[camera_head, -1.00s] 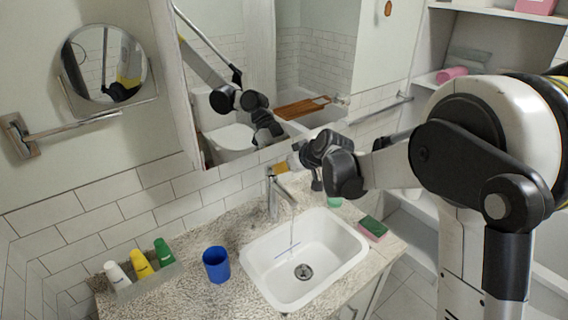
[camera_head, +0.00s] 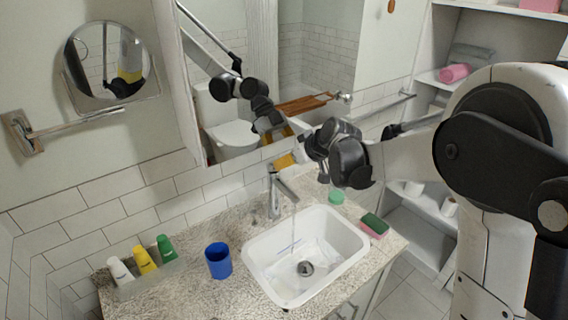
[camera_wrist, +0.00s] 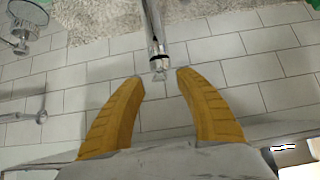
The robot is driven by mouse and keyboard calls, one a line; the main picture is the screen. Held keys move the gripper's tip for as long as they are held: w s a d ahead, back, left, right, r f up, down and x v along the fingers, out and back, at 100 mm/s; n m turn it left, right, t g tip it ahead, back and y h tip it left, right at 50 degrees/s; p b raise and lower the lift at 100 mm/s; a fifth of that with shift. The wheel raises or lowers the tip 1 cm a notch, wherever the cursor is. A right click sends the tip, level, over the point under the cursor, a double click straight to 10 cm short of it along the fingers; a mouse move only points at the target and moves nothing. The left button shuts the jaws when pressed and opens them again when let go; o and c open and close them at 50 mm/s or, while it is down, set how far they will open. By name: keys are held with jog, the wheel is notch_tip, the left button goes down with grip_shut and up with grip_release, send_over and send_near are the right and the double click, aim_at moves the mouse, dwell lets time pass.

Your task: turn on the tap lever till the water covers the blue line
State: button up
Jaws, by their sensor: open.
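The chrome tap (camera_head: 274,198) stands at the back edge of the white basin (camera_head: 358,240). A thin stream of water (camera_head: 294,222) runs from its spout into the basin. The blue line (camera_head: 290,248) shows on the basin's inner wall, above the drain; clear rippled water lies around the drain, apparently below the line. My gripper (camera_head: 283,160) has yellow fingers and is beside and just above the tap's top. In the wrist view my gripper (camera_wrist: 161,80) is open and empty, with the tap's end (camera_wrist: 158,68) just ahead between the fingertips. Contact with the lever cannot be told.
A blue cup (camera_head: 218,261) stands left of the basin. White, yellow and green tubes (camera_head: 145,261) stand in a holder at the far left. A sponge (camera_head: 375,223) and a green item (camera_head: 336,197) lie right of the basin. The tiled wall and mirror (camera_head: 290,60) are close behind the tap.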

jog(key=v, duration=0.9)
jog(key=shift+s+r, duration=0.15)
jog(key=shift+r, duration=0.05)
jog(key=s+d+f+m+h+b, duration=0.1)
jog(key=s+d+f+m+b, duration=0.1)
jog(key=s, duration=0.8)
jog(key=s+d+f+m+h+b, duration=0.2)
jog(key=s+d+f, duration=0.2)
jog(key=s, duration=0.6)
jog(key=s+d+f+m+g+h+b, duration=0.1)
jog(key=s+d+f, duration=0.3)
jog(key=s, duration=0.6)
jog(key=shift+d+m+h+b, duration=0.2)
jog(key=shift+m+h+b, duration=0.5)
jog(key=shift+m, duration=0.2)
jog(key=shift+s, duration=0.1)
dwell(2.9)
